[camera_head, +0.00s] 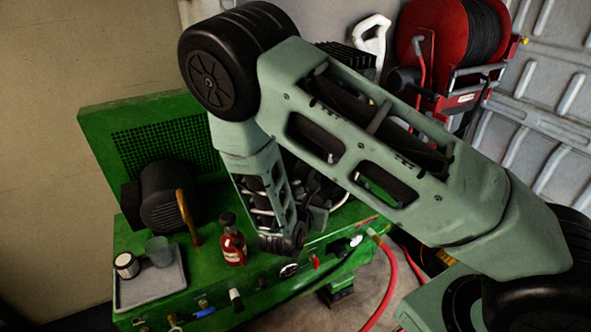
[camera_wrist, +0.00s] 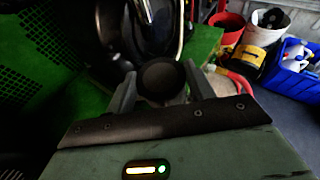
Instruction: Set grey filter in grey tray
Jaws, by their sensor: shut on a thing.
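In the wrist view my gripper (camera_wrist: 162,92) is shut on a dark round piece (camera_wrist: 160,76), whose circular end shows between the two fingers. It is dark grey to black in this light, and I cannot tell for sure that it is the grey filter. In the head view my arm largely hides the gripper and the held piece, above the right part of the green machine. The grey tray (camera_head: 152,291) lies at the machine's left end, well left of my gripper. A pale can with a dark band (camera_head: 126,265) and a grey-green cup (camera_head: 158,251) stand on it.
A red bottle (camera_head: 233,247), a brown curved handle (camera_head: 187,217) and a black motor (camera_head: 163,196) stand on the green machine between tray and arm. A mesh panel (camera_head: 165,140) rises behind. A blue crate (camera_wrist: 293,72) and buckets show in the wrist view.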

